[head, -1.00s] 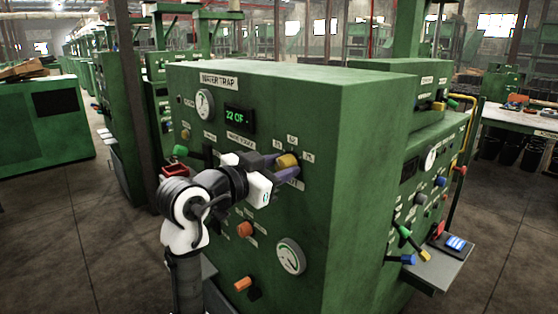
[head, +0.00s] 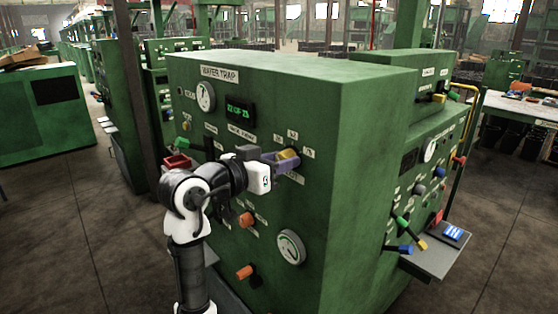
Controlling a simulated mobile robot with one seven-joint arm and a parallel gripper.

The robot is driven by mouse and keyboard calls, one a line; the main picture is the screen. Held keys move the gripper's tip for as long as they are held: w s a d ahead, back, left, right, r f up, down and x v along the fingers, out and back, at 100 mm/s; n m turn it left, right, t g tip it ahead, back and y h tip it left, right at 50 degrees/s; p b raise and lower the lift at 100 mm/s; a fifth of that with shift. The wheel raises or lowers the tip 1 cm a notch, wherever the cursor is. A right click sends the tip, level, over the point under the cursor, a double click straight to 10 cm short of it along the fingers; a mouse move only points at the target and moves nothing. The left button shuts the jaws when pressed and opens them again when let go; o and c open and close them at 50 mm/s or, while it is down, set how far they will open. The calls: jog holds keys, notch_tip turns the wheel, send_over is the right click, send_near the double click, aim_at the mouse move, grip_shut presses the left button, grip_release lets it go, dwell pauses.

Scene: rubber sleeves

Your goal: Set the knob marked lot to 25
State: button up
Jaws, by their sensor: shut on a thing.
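A yellow knob (head: 289,153) is on the front of the green machine marked WATER TRAP (head: 350,130), at its upper right. Small white labels surround the knob, too small to read; I cannot make out the word lot. My gripper (head: 284,162) reaches the knob from the left, its purple-grey fingers shut around it and hiding part of it. A small display (head: 240,111) above and left of the knob shows green characters that look like 22 OF 25, though they are blurred.
A round gauge (head: 205,97) is beside the display, and another gauge (head: 290,247) is lower down. Orange knobs (head: 245,272), a red part (head: 177,162) and a green knob (head: 182,143) also stick out of the panel. A shelf (head: 432,259) juts out at right.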

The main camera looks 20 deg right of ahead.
jog(key=o, duration=1)
jog(key=b+v, duration=0.3)
jog(key=v, duration=1)
jog(key=shift+a+b, duration=0.4)
jog(key=shift+s+r, duration=0.15)
